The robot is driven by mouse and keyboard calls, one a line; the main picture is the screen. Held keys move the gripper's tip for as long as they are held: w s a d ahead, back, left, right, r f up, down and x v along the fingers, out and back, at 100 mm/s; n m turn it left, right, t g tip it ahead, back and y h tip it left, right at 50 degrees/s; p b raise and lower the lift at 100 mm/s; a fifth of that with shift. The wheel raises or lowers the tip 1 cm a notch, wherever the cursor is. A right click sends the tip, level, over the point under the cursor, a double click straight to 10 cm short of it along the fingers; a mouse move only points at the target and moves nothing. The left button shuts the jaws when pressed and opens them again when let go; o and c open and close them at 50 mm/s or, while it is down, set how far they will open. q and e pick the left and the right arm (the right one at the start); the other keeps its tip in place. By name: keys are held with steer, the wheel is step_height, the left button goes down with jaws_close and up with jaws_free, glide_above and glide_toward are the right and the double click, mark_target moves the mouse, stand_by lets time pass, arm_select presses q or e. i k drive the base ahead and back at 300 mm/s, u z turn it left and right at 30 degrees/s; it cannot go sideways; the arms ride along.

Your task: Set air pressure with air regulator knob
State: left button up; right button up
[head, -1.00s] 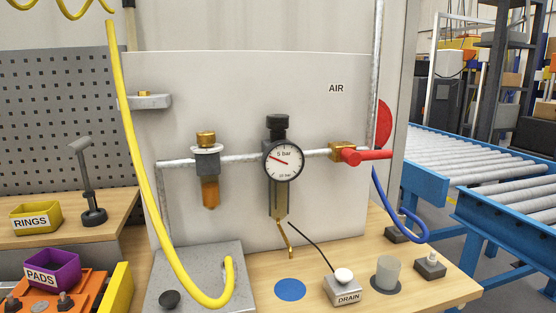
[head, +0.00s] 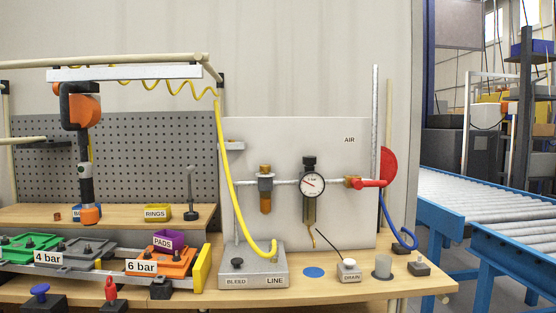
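The air regulator knob (head: 310,162) is a black cap on top of the regulator, on the white AIR panel (head: 346,220). The round white gauge (head: 312,185) sits just below it, with a red needle pointing to the upper left; its figures are too small to read now. A red-handled valve (head: 366,183) is on the pipe to the right. A brass-topped filter with an amber bowl (head: 265,192) is to the left. Neither of my grippers shows in the head view.
A grey LINE block (head: 254,280) with a BLEED knob and yellow hose stands on the bench below. The DRAIN button box (head: 349,272) is right of a blue disc (head: 314,272). Fixtures marked 4 bar (head: 48,258) and 6 bar (head: 141,267) are left. A blue-framed roller conveyor (head: 500,228) is right.

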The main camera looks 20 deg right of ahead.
mark_target(308, 161)
steer(key=z, duration=0.85)
steer(key=i, duration=0.8)
steer(key=z, duration=0.75)
